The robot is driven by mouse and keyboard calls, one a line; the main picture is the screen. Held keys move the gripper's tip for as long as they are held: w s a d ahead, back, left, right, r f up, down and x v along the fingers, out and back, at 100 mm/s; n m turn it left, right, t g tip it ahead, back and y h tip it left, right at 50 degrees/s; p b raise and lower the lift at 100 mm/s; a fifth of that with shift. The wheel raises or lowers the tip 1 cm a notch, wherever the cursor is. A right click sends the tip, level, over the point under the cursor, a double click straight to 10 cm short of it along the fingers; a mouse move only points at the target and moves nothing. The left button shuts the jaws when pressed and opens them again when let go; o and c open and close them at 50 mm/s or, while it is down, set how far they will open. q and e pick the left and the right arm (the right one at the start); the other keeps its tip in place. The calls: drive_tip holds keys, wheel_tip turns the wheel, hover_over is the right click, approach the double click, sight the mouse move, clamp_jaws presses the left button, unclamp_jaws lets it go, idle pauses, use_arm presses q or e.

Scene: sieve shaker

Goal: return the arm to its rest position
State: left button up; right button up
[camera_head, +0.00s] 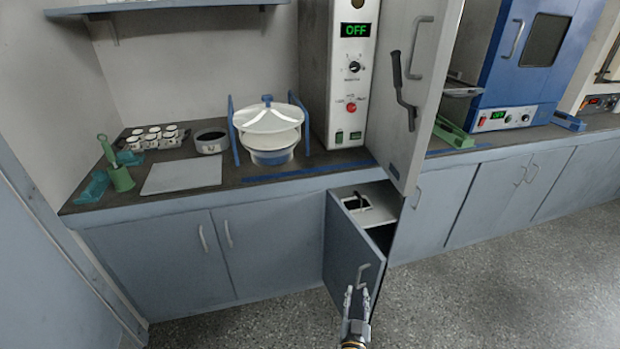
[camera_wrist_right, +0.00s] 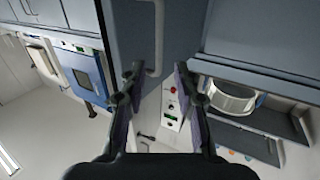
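My right gripper (camera_head: 356,300) is at the bottom of the head view, in front of the half-open lower cabinet door (camera_head: 352,262). Its fingers are spread apart, and in the right wrist view the open gripper (camera_wrist_right: 158,85) has nothing between its fingertips. The door handle (camera_head: 363,276) is just beyond the fingertips in the head view; whether they touch cannot be told. In the right wrist view a handle (camera_wrist_right: 157,40) shows above the gap between the fingers. My left gripper is in neither view.
The sieve stack (camera_head: 270,130) with a white lid stands on the counter between blue rails. The shaker housing (camera_head: 345,100) reads OFF, and its tall door (camera_head: 415,90) stands open. The blue oven (camera_head: 535,60) is at right. The floor (camera_head: 500,290) at right is clear.

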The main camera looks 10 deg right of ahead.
drive_tip(key=s+f+n+g+y, duration=0.25)
drive_tip(key=s+f+g, duration=0.25)
drive_tip(key=s+f, duration=0.75)
drive_tip(key=s+f+n+g+y, duration=0.2)
drive_tip(key=s+f+g+y, duration=0.2)
drive_tip(key=s+f, duration=0.8)
drive_tip(key=s+d+f+g, duration=0.2)
drive_tip(key=s+f+g, duration=0.15)
drive_tip(key=s, duration=0.35)
drive_tip(key=s+d+f+g, duration=0.3)
drive_tip(key=s+f, duration=0.2)
drive_tip(key=s, duration=0.3)
wheel_tip(320, 180, up, 12)
drive_tip(key=s+p, duration=0.1)
drive_tip(key=p, duration=1.2)
drive_tip(key=shift+s+d+r+h, duration=0.15)
drive_tip(key=shift+s+d+h, duration=0.15)
drive_tip(key=shift+s+h, duration=0.15)
